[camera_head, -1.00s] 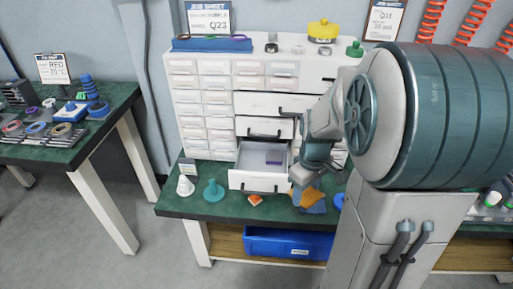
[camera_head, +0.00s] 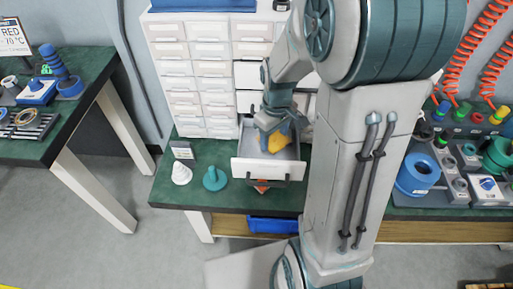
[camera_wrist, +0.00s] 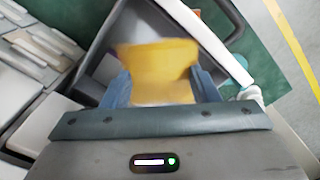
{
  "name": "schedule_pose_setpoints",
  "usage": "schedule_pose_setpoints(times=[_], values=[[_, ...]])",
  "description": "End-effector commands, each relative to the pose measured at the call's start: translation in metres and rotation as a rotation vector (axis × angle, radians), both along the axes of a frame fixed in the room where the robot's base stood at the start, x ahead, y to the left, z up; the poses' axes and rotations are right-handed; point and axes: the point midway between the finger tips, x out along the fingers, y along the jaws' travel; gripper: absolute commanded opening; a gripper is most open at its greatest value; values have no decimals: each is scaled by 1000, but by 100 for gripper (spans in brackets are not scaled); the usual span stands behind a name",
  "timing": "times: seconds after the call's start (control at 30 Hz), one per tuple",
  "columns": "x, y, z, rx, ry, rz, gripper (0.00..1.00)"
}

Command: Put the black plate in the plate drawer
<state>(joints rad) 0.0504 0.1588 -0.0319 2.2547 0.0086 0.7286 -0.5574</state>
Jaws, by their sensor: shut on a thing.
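My gripper (camera_head: 277,136) points down into the open drawer (camera_head: 262,171) of the white cabinet. Its two blue fingers are closed on a yellow piece (camera_head: 280,145). In the wrist view the yellow piece (camera_wrist: 158,62) sits between the fingers, blurred, with the grey drawer interior behind it. The white drawer front (camera_wrist: 219,43) crosses the upper right of that view. I cannot make out whether the piece touches the drawer floor. I cannot make out a black plate in any view.
A white cone (camera_head: 181,173) and a teal cone (camera_head: 214,179) stand on the green bench left of the drawer. A small orange-red item (camera_head: 262,186) lies below the drawer front. Closed drawers (camera_head: 208,70) fill the cabinet's left side. A blue bin (camera_head: 272,225) is under the bench.

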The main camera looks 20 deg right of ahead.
Motion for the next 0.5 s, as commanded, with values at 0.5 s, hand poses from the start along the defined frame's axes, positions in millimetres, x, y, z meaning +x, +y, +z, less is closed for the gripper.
schedule_pose_setpoints(times=[0.5], values=[[22,49,-41,0,-1,2,15]])
